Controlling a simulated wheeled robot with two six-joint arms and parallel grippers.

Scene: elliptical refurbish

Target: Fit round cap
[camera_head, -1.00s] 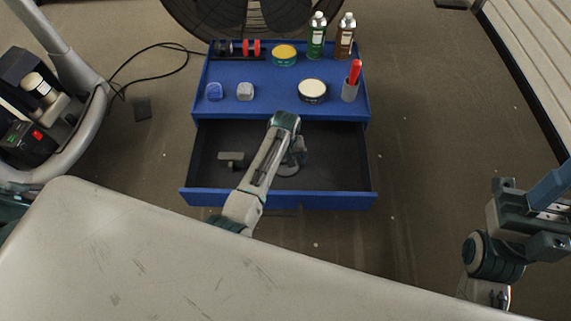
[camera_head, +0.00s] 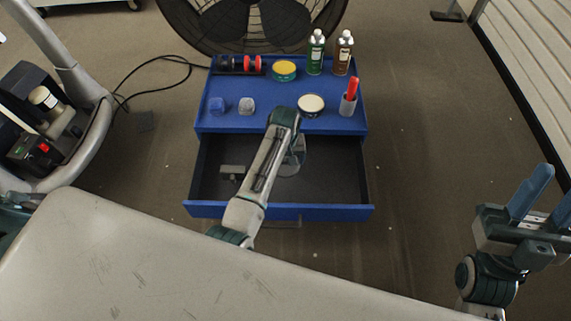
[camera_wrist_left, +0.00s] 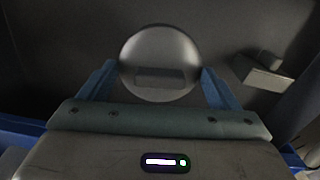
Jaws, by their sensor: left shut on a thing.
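A round grey metal cap (camera_wrist_left: 160,48) shows in the left wrist view, between the two blue fingers of my left gripper (camera_wrist_left: 160,80). The gripper is shut on it, with a finger at each side. In the head view the cap (camera_head: 289,168) is partly hidden by my left arm and lies low inside the open drawer. My left gripper (camera_head: 297,158) reaches down into that drawer, and its fingers are mostly hidden there. My right gripper (camera_head: 543,205) is at the far right, fingers up, spread apart and empty.
The blue cabinet's open drawer (camera_head: 340,212) also holds a small grey block-like part (camera_head: 232,172). Tins, bottles (camera_head: 315,55), a cup with a red tool (camera_head: 349,100) and small blocks stand on the cabinet top. A pale worn surface (camera_head: 150,260) fills the foreground. A large fan stands behind.

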